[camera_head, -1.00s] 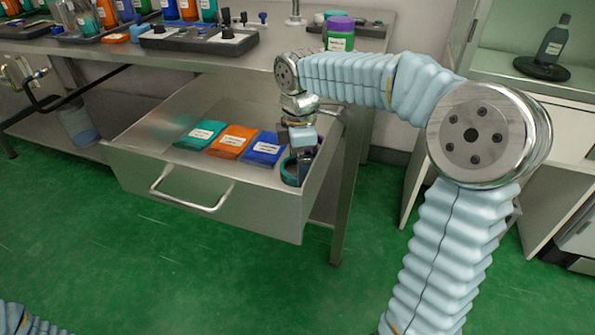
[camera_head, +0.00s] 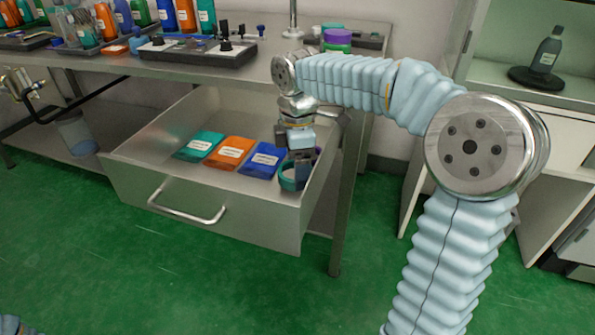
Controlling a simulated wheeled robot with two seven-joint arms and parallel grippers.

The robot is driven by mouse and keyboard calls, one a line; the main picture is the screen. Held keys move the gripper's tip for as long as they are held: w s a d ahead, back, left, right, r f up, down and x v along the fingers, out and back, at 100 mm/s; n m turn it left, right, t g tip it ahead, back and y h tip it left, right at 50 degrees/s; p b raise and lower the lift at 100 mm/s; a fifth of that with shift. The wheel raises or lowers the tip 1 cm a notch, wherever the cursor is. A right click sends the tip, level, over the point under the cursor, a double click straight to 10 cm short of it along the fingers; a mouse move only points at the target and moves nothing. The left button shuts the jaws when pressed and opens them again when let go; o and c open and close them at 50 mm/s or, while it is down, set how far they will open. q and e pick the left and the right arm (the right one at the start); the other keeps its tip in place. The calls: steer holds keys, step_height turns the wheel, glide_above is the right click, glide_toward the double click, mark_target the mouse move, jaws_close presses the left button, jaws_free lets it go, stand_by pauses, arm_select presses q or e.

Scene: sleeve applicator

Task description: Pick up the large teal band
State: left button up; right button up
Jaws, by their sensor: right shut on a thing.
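The large teal band (camera_head: 288,181) is a ring at the right end of the open drawer (camera_head: 225,205). My right gripper (camera_head: 299,178) points down into the drawer and is shut on the band's wall. The fingers cover part of the band, and I cannot tell whether it is clear of the drawer floor. A dark purple item shows just behind the fingers, mostly hidden. Of my left arm only a bit of the sleeve shows at the bottom left corner; its gripper is not in view.
Teal (camera_head: 200,145), orange (camera_head: 231,151) and blue (camera_head: 262,159) labelled packs lie left of the band. The drawer walls surround them. The workbench (camera_head: 190,66) above carries bottles and trays. A cabinet (camera_head: 500,80) with a dark bottle stands at the right.

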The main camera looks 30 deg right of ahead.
step_height(320, 180, up, 16)
steer(key=p, duration=0.3)
steer(key=shift+p, duration=0.3)
steer(key=shift+r+p, duration=0.4)
steer(key=shift+p, duration=0.2)
